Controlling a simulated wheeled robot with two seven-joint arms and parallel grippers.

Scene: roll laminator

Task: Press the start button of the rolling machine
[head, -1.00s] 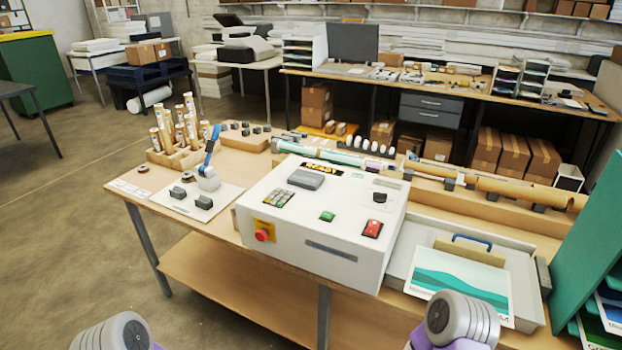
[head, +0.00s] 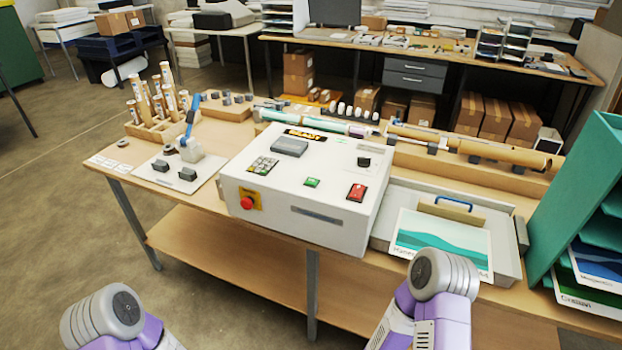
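The rolling machine is a white box-shaped control unit (head: 270,215) on the wooden workbench, with rollers along its back. No label on the green button is readable. Parts of both my arms show at the bottom edge, in front of the bench. Neither gripper's fingers show.
A tray (head: 505,265) with a teal-and-white printed sheet (head: 440,240) lies right of the machine. A green shelf rack (head: 580,190) stands at the far right. A lever-type tool on a white board (head: 208,170) and a wooden holder with rolled tubes (head: 175,131) are at left.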

